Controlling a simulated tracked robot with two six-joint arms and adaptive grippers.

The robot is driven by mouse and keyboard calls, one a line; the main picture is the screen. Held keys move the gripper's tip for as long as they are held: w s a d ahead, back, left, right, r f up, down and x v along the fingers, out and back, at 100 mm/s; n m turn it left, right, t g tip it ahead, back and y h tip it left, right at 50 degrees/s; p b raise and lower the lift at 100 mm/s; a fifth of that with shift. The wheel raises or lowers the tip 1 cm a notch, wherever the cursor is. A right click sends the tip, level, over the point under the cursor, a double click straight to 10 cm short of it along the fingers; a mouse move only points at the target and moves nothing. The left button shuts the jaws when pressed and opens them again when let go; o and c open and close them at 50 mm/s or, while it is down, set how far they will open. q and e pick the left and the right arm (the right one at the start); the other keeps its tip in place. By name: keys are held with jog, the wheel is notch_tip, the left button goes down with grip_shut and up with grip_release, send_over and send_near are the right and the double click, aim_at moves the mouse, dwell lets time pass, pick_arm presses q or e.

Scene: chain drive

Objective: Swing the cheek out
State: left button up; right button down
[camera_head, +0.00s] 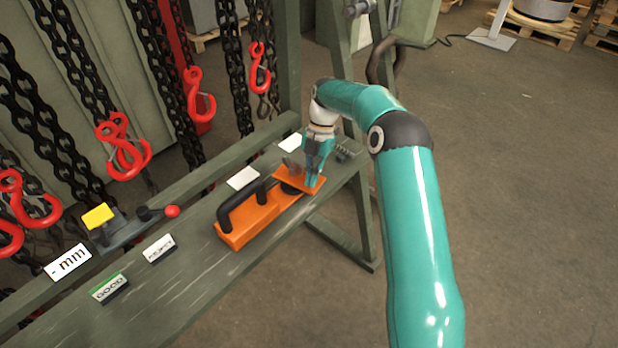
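An orange block-shaped device (240,235) with black handles lies on the green bench. At its far right end is a flat orange plate (317,187), which looks like the cheek. It sits at an angle to the block. A small grey part (291,165) shows beside the plate. My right gripper (311,180) points down at the plate, with its teal fingers at or just over it. I cannot tell whether the fingers touch or grip it. My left gripper is out of view.
The bench (190,290) also carries a grey tool with a yellow block (98,216) and red knob, several small signs, including a green-topped "GOOD" sign (110,288), and white cards (243,178). Black chains with red hooks (122,150) hang along its back. Open floor lies right.

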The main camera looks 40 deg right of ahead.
jog(key=shift+d, duration=0.1)
dwell(0.3)
jog(key=shift+s+a+f+b, duration=0.1)
jog(key=shift+a+f+b, duration=0.05)
jog(key=shift+a+b, duration=0.25)
notch_tip(320, 180, up, 10)
dwell(0.4)
jog(key=shift+f, duration=0.1)
dwell(0.4)
